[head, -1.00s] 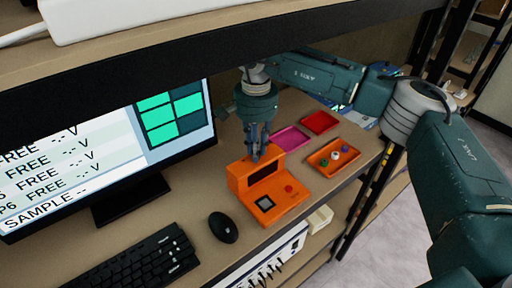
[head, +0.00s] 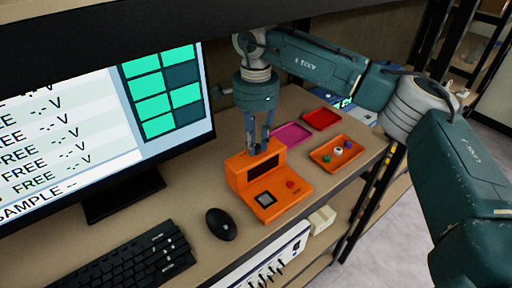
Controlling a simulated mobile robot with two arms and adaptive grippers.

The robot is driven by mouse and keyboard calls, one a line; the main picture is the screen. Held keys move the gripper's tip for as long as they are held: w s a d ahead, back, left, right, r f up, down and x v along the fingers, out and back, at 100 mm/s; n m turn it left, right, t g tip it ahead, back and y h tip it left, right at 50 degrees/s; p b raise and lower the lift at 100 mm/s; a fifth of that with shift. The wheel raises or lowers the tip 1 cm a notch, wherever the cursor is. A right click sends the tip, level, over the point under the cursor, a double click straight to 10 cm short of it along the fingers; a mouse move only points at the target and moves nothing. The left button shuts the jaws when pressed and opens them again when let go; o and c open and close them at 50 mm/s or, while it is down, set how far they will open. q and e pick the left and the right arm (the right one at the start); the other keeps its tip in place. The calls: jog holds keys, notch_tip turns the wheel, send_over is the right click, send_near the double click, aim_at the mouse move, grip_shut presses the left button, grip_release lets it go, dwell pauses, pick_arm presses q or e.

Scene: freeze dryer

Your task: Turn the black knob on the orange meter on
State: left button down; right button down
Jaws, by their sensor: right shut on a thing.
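The orange meter (head: 272,207) stands on the desk. It has a dark display window on its raised back part, a black-framed square and a red button on its front panel. My right gripper (head: 259,149) points down at the top of the meter's raised back part. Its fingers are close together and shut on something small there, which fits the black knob. The fingers hide the knob, so its angle cannot be seen. My left gripper is not in view.
A monitor (head: 100,115) stands left of the meter, with a keyboard (head: 125,260) and black mouse (head: 221,224) in front. A pink tray (head: 292,134), red tray (head: 321,119) and orange tray (head: 320,158) with small coloured pieces lie to the right. A dark shelf edge crosses above.

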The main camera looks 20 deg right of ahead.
aim_at(256, 145)
jog(key=m+b, duration=0.2)
jog(key=m, duration=0.3)
jog(key=shift+m+b, duration=0.3)
jog(key=shift+b, duration=0.05)
jog(key=m+b, duration=0.1)
jog(key=m, duration=0.3)
jog(key=shift+r+m, duration=0.15)
jog(key=shift+m, duration=0.25)
jog(key=shift+w+b, duration=0.1)
jog(key=shift+b, duration=0.2)
jog(key=c, duration=1.6)
grip_release()
notch_tip(256, 145, up, 8)
jog(key=shift+f, duration=0.25)
